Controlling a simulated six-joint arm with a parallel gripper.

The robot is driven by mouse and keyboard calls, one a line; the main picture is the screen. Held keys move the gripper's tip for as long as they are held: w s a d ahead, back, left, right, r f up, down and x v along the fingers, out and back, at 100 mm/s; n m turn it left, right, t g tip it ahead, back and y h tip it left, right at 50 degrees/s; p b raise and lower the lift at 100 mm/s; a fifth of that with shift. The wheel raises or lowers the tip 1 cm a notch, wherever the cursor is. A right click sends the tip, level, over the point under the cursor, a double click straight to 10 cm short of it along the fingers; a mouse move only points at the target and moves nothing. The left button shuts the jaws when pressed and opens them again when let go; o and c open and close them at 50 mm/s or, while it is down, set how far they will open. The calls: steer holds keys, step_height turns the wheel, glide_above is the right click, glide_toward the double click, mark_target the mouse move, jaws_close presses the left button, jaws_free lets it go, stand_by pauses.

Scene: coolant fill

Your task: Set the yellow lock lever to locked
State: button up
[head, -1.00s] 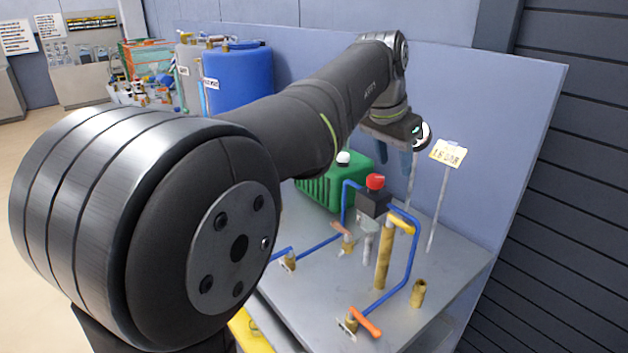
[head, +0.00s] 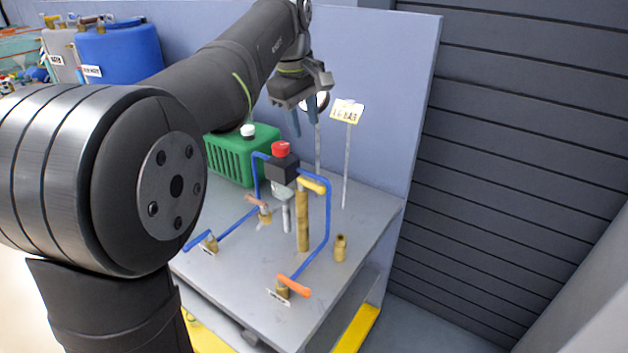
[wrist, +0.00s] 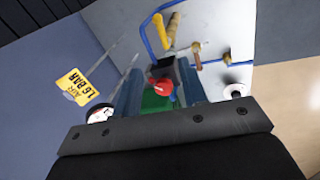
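The yellow lock lever (head: 312,185) sits at the top of an upright brass column (head: 302,222) on the grey bench. It points toward the lower right in the head view. The lever also shows in the wrist view (wrist: 161,31), near the top. My gripper (head: 303,118) hangs above the back of the bench, above and behind the lever and apart from it. Its two blue fingers are spread with nothing between them. In the wrist view my gripper (wrist: 160,90) shows its fingers on either side of the more distant red knob.
A black block with the red knob (head: 281,148) stands beside the lever, with blue pipes (head: 328,215) around it. A gauge and a yellow sign (head: 347,111) stand on thin posts near my gripper. A green box (head: 240,158), an orange lever (head: 293,287) and a brass fitting (head: 340,248) are on the bench.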

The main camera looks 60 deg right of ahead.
glide_toward(315, 185)
steer(key=shift+n, duration=0.4)
steer(key=x, duration=0.8)
steer(key=shift+f, duration=0.25)
jaws_close()
